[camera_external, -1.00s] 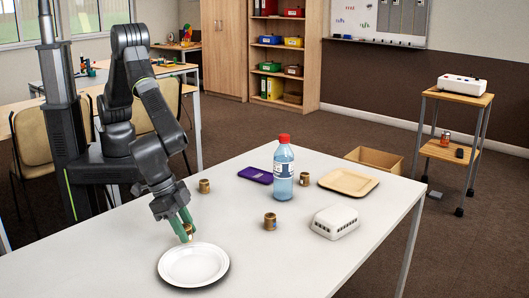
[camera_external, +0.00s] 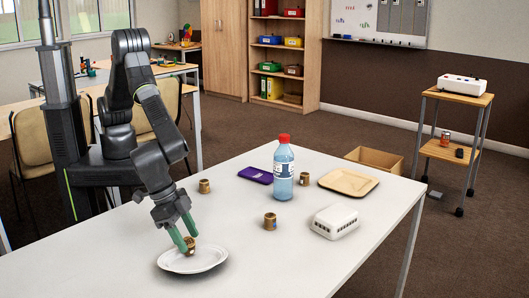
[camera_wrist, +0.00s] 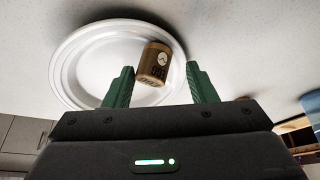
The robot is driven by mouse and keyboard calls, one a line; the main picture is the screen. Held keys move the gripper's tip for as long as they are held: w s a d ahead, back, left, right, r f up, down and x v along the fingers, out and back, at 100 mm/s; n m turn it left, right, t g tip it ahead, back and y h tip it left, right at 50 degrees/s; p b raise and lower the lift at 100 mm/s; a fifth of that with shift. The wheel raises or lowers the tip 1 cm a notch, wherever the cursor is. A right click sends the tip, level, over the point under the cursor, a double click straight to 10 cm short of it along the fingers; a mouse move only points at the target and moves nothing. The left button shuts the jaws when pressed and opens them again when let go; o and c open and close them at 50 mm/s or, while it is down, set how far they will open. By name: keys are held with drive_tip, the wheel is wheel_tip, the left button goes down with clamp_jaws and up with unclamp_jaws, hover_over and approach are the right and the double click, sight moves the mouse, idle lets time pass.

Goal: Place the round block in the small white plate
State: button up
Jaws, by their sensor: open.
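A small brown round block (camera_external: 190,246) with dark markings is at the far rim of the small white plate (camera_external: 205,262).
Similar brown blocks stand at the left (camera_external: 204,186), centre (camera_external: 270,221) and back (camera_external: 304,179) of the white table (camera_external: 285,263). The front table area is clear.

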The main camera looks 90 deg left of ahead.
drive_tip(key=shift+r, duration=0.15)
drive_tip(key=shift+r+p, duration=0.65)
drive_tip(key=b+v, duration=0.1)
drive_tip(key=v, duration=1)
drive_tip(key=shift+s, duration=0.2)
drive_tip(key=shift+a+r, duration=0.1)
